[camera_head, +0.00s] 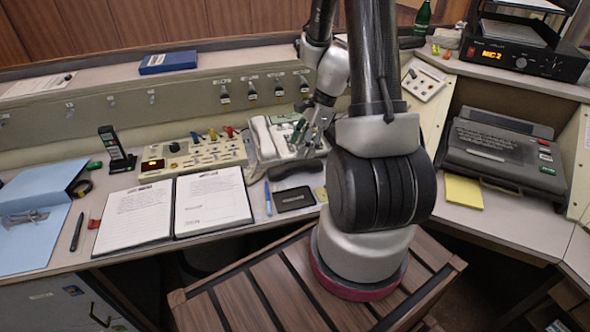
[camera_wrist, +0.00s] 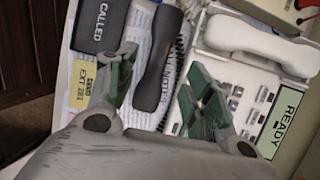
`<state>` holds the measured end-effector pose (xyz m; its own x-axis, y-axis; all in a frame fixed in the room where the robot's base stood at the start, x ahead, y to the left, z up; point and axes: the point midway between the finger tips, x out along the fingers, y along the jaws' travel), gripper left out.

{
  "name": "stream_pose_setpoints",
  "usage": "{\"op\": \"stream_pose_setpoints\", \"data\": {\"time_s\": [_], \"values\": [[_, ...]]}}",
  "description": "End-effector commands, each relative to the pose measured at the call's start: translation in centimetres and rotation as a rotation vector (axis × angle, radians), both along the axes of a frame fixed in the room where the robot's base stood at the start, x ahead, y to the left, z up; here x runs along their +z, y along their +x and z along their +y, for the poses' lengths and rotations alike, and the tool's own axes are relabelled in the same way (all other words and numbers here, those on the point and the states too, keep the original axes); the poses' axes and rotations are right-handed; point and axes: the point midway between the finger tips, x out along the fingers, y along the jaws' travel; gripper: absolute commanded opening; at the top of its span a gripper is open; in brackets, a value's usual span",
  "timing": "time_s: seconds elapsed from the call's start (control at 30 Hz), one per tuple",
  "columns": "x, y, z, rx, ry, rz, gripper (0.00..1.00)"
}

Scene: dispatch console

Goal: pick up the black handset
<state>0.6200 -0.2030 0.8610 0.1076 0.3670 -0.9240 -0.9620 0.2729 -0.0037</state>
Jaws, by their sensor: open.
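The black handset (camera_head: 294,168) lies on the console desk below the white phone units, with its right part near my arm. In the wrist view the black handset (camera_wrist: 158,60) runs from the top centre down between my fingertips' directions, on a white sheet with lettering. My gripper (camera_wrist: 157,88) is open, with one green-padded finger on each side of the handset's near end. It seems to hover above the handset; contact cannot be told. In the head view my gripper (camera_head: 312,132) is above the desk, just beyond the handset.
A white handset (camera_wrist: 258,42) sits on a phone unit with keys to the right. A black CALLED pad (camera_wrist: 98,24) and a yellow label (camera_wrist: 83,84) lie to the left. In the head view an open binder (camera_head: 212,198) and a blue pen (camera_head: 268,198) lie left of my arm.

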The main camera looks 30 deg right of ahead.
Motion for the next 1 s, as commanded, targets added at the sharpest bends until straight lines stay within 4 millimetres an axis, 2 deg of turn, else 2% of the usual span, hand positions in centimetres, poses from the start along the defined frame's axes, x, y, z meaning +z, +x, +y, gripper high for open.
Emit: {"op": "stream_pose_setpoints", "data": {"time_s": [0.5, 0.8, 0.87, 1.0], "values": [[-6.7, 0.4, 2.2, -0.004, 0.003, 0.005, 0.52], [-7.2, 0.5, 2.4, -0.004, 0.001, 0.004, 0.52], [-7.2, 0.5, 2.4, -0.004, 0.001, 0.004, 0.43], [-7.2, 0.5, 2.4, -0.004, 0.001, 0.004, 0.17]]}}
